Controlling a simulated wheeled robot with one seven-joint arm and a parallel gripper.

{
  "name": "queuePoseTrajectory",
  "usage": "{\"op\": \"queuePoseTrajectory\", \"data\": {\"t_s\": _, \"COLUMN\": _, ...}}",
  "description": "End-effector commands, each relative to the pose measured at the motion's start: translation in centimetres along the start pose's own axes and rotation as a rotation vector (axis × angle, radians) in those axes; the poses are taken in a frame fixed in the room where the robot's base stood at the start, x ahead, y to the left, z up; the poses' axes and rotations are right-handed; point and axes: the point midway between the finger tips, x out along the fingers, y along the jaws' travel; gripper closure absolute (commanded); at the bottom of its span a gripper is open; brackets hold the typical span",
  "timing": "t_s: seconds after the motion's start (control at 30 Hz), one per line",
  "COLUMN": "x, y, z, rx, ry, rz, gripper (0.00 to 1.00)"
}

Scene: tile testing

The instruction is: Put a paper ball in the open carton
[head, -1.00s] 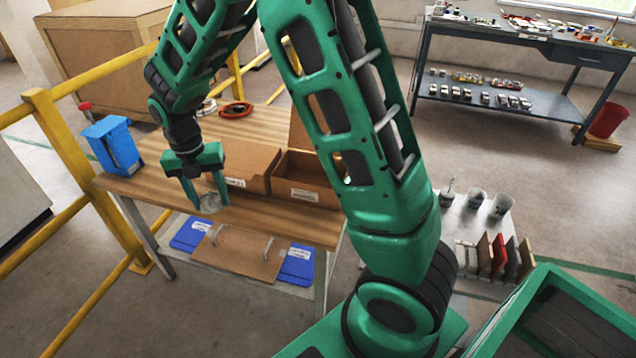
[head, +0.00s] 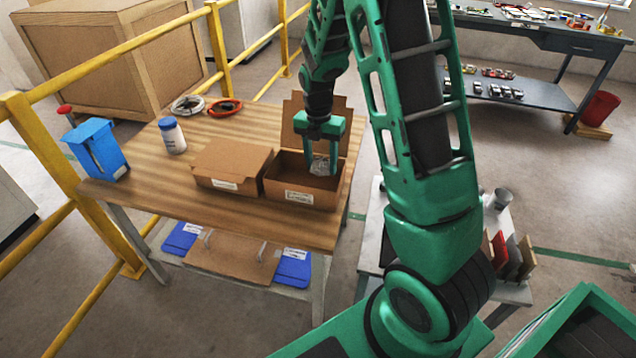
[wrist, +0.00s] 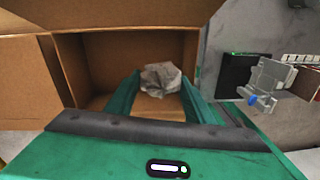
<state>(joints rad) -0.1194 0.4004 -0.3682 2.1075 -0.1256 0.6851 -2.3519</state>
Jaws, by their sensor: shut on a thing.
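The open carton (head: 318,199) stands on the wooden table with its lid flap raised at the back. My gripper (head: 320,168) points down into its opening, shut on a crumpled grey-white paper ball (head: 320,163). In the wrist view the paper ball (wrist: 161,78) sits between the fingertips of my gripper (wrist: 158,85), with the inside of the open carton (wrist: 108,62) around it. I cannot tell whether the ball touches the carton floor.
A closed carton (head: 225,166) stands directly left of the open one. A white jar with a blue lid (head: 172,135), coiled cables (head: 225,107) and a blue bin (head: 96,148) are also on the table (head: 150,195). The table's front left is clear.

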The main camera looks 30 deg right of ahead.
Motion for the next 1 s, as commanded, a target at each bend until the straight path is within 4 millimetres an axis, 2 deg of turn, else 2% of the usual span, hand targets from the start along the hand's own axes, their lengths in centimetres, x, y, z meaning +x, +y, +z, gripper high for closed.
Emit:
{"op": "queuePoseTrajectory", "data": {"t_s": 0.03, "x": 1.0, "y": 0.0, "z": -0.1, "rx": 0.0, "ry": 0.003, "rz": -0.004, "gripper": 0.73}}
{"op": "queuePoseTrajectory", "data": {"t_s": 0.13, "x": 2.5, "y": 0.1, "z": -0.1, "rx": -0.001, "ry": 0.002, "rz": -0.004, "gripper": 0.73}}
{"op": "queuePoseTrajectory", "data": {"t_s": 0.37, "x": 4.1, "y": 0.4, "z": -0.2, "rx": -0.003, "ry": 0.0, "rz": -0.001, "gripper": 0.73}}
{"op": "queuePoseTrajectory", "data": {"t_s": 0.6, "x": 7.0, "y": 0.6, "z": -0.2, "rx": -0.004, "ry": 0.001, "rz": -0.001, "gripper": 0.73}}
{"op": "queuePoseTrajectory", "data": {"t_s": 0.93, "x": 7.4, "y": 0.7, "z": -0.2, "rx": -0.004, "ry": 0.0, "rz": 0.0, "gripper": 0.73}}
{"op": "queuePoseTrajectory", "data": {"t_s": 0.97, "x": 7.4, "y": 0.7, "z": -0.2, "rx": -0.004, "ry": 0.0, "rz": 0.0, "gripper": 0.5}}
{"op": "queuePoseTrajectory", "data": {"t_s": 1.0, "x": 7.4, "y": 0.7, "z": -0.2, "rx": -0.003, "ry": 0.0, "rz": 0.0, "gripper": 0.44}}
